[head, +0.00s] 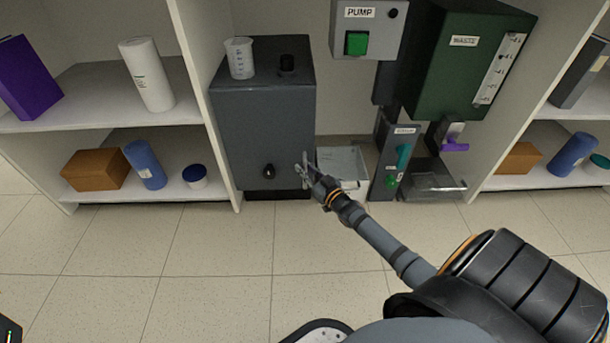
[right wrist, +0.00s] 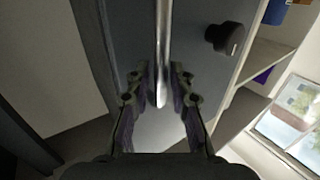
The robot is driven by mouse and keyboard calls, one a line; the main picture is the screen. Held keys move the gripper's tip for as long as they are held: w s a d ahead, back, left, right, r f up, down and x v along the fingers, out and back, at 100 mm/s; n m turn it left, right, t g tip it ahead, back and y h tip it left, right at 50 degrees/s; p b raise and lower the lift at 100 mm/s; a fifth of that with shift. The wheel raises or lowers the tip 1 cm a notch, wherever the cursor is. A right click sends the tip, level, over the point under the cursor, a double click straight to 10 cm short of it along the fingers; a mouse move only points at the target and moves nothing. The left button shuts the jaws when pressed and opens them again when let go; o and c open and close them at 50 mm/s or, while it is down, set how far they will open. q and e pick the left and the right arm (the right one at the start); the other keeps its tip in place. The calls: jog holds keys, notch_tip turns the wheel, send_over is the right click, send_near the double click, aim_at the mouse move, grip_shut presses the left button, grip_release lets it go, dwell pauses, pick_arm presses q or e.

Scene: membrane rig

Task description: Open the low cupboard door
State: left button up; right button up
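The low cupboard (head: 262,120) is a dark grey box on the floor between the shelves, and its front door looks shut. A thin upright metal bar handle (head: 304,160) is at the right of the door, and a black knob (head: 268,171) is low on it. My right gripper (head: 309,169) is at the handle. In the right wrist view the bar (right wrist: 162,45) runs between the two fingers of my right gripper (right wrist: 161,90), which are open with a gap on each side. The knob (right wrist: 226,38) is right of the bar. My left gripper does not show.
A beaker (head: 240,58) stands on the cupboard top. Right of it are a clear tray (head: 345,165), the pump box (head: 367,30), and the green waste tank (head: 465,65). Shelves (head: 130,115) with boxes and bottles flank both sides. The tiled floor (head: 200,250) in front is clear.

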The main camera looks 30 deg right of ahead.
jog(key=shift+w, duration=0.2)
jog(key=shift+c, duration=0.4)
grip_shut()
